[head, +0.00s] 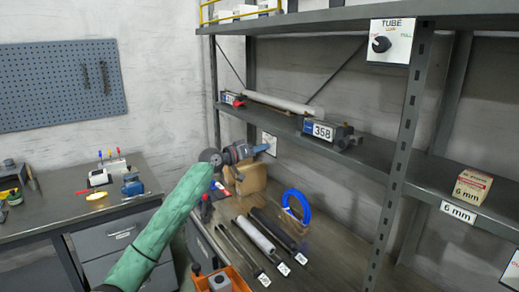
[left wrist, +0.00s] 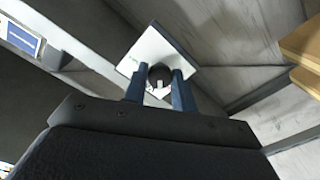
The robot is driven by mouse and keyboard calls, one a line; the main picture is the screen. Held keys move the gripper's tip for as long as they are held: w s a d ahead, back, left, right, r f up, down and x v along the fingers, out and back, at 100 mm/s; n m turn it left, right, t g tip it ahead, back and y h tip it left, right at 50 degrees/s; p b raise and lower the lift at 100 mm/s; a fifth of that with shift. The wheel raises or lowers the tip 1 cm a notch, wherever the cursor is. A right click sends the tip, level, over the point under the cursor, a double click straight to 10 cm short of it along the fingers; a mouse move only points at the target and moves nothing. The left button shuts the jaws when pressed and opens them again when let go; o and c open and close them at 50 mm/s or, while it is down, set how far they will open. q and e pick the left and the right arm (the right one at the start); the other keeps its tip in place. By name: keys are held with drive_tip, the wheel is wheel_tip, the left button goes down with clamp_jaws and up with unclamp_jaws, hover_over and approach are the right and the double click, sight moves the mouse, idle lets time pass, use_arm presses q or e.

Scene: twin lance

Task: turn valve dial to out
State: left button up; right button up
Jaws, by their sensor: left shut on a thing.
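My left arm in a green sleeve comes in from the lower left in the head view. Its gripper (head: 266,147) reaches to a white dial plate (head: 270,138) on the wall under the shelf. In the left wrist view the two blue fingers (left wrist: 160,88) stand on either side of a dark round dial (left wrist: 160,72) with a pale mark, shut on it. The white plate (left wrist: 152,49) looks tilted there and has small green lettering that I cannot read. The fingers hide parts of the dial. My right gripper is not in view.
Another dial plate marked TUBE (head: 403,34) hangs at the top of the rack. A partly cut-off plate (head: 512,270) is at the lower right. A wooden block (head: 250,180), a blue ring (head: 287,204) and several rods lie on the bench below my gripper. The shelf (head: 370,162) runs above it.

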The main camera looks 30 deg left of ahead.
use_arm(q)
drive_tip(key=n+p, duration=0.1)
drive_tip(key=n, duration=0.2)
drive_tip(key=shift+r+n, duration=0.1)
drive_tip(key=shift+n, duration=0.3)
drive_tip(key=o, duration=1)
drive_tip(key=shift+b+v, duration=1.25)
drive_tip(key=shift+v, duration=2.6)
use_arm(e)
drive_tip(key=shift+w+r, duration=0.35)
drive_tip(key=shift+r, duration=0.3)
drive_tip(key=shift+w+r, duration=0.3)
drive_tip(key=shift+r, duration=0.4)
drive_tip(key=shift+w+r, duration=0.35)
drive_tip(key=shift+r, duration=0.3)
